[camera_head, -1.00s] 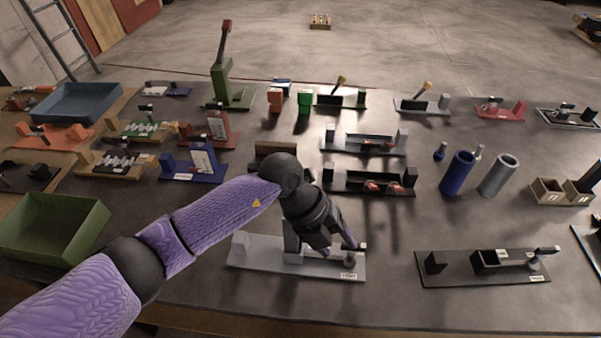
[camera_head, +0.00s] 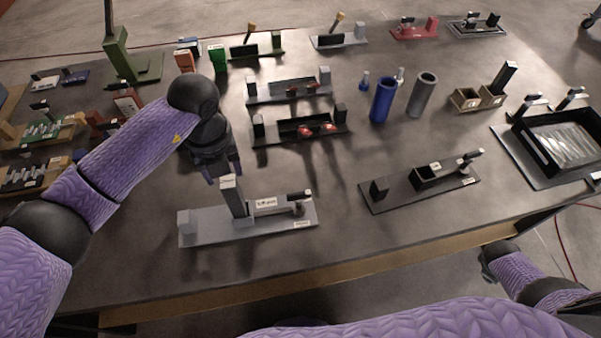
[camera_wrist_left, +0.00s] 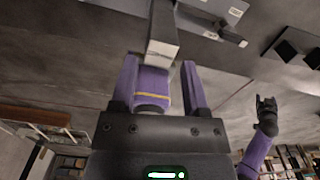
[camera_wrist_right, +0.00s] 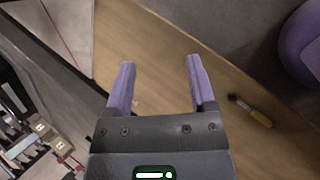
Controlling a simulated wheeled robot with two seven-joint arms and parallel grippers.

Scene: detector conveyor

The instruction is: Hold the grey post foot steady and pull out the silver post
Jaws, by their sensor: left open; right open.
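The silver post (camera_head: 232,198) stands upright in the grey post foot (camera_head: 245,230), a flat grey fixture near the table's front edge with a block at its left and a small clamp-like part at its right. My left gripper (camera_head: 222,174) is open just above and behind the post's top. In the left wrist view the post (camera_wrist_left: 164,35) shows between and just beyond the open fingertips; I cannot tell whether they touch it. My right gripper (camera_wrist_right: 160,62) is open and empty, away from the fixture. How deep the post sits is hidden.
A black fixture (camera_head: 376,205) stands to the right, and a black tray (camera_head: 515,125) farther right. Black-and-grey holders (camera_head: 262,134) and blue (camera_head: 381,102) and grey tubes (camera_head: 421,96) stand behind. Bare table lies between the grey and black fixtures.

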